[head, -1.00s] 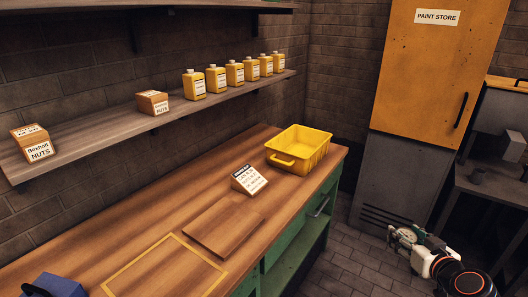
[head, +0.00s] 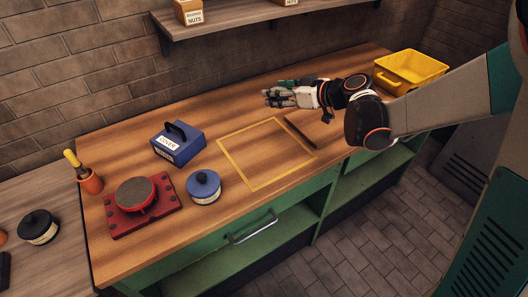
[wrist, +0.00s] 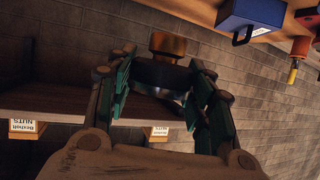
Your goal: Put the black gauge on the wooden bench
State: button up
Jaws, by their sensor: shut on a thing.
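My gripper (head: 278,91) is above the wooden bench (head: 235,112), behind the yellow outlined rectangle. In the wrist view my gripper (wrist: 160,85) is shut on the black gauge (wrist: 155,74), a dark round body with a brass-coloured fitting (wrist: 167,44). The fingers press on either side of it. The gauge's face is not visible, and in the head view the gauge is mostly hidden by the fingers. I cannot tell how high it is above the bench.
The yellow outline (head: 267,178) encloses clear bench. Left of it are a blue box (head: 180,150), a blue canister (head: 203,187), a red base (head: 163,200) and an orange pot (head: 90,182). A yellow bin (head: 410,70) stands at the right end. A shelf (head: 235,20) overhangs the back.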

aim_at(271, 148)
jog(key=shift+a+r+n+g+y, duration=0.3)
jog(key=shift+a+r, duration=0.25)
jog(key=shift+a, duration=0.2)
jog(key=shift+w+a, duration=0.1)
jog(key=shift+a, duration=0.15)
notch_tip(271, 148, down, 20)
jog(key=b, duration=0.8)
jog(key=shift+r, duration=0.3)
jog(key=o, duration=1.2)
